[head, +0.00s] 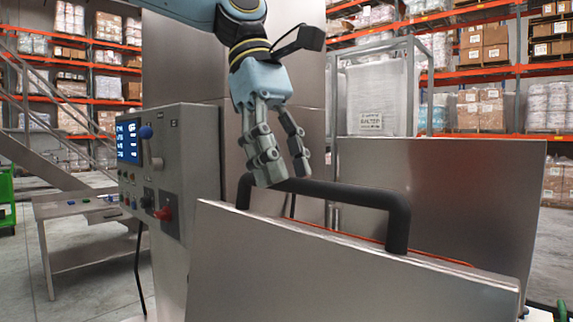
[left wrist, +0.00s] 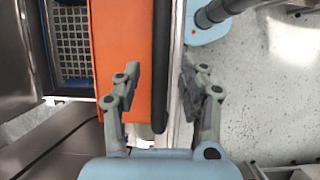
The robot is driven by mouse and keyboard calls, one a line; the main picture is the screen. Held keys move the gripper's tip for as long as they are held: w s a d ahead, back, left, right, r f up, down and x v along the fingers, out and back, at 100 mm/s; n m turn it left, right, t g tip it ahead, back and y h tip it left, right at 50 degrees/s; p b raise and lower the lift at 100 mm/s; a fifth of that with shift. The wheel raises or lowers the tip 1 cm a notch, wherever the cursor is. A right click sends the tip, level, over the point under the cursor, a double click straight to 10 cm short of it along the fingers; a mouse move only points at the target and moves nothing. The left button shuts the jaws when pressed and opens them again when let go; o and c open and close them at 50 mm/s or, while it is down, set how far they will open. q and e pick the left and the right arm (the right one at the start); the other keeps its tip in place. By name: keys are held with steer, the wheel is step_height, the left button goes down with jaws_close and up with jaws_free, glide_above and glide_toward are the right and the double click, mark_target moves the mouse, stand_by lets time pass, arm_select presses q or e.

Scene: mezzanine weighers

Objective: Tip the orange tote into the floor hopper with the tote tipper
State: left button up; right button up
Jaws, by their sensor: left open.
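My left gripper (head: 284,172) is open and points down at the black handle bar (head: 330,189), which rises above a steel panel (head: 340,270). In the left wrist view the open fingers (left wrist: 160,76) stand on either side of the black bar (left wrist: 160,50), apart from each other; whether they touch it I cannot tell. Orange, seemingly the tote, shows as a broad strip (left wrist: 113,45) left of the bar. In the head view only a thin orange edge (head: 440,257) shows behind the panel. The tote's contents are hidden. My right gripper is not in view.
Another steel panel (head: 450,180) stands behind. A grey grating (left wrist: 72,30) shows at upper left in the wrist view.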

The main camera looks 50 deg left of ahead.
arm_select(q)
steer(key=shift+d+f, duration=0.2)
steer(key=shift+f, duration=0.3)
steer(key=shift+c, duration=0.3)
jaws_close()
